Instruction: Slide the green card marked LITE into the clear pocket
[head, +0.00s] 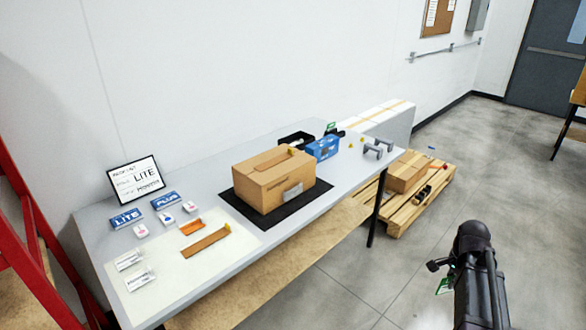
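A cardboard box (272,183) stands on a black mat (245,212) on the table. A pale grey, shiny patch (292,192) on its front looks like the clear pocket, but it is too small to be sure. My arm's dark end shows at the lower right over the floor. A small green piece (443,286) shows beside it; I cannot read any mark on it or tell whether it is held. My gripper's fingers are not clear. Another small green piece (331,127) stands at the back of the table.
Blue items marked LITE (126,218) and PLUS (166,201) lie at the left near a framed sign (135,179). A blue box (323,148) and grey stands (378,148) are at the back.

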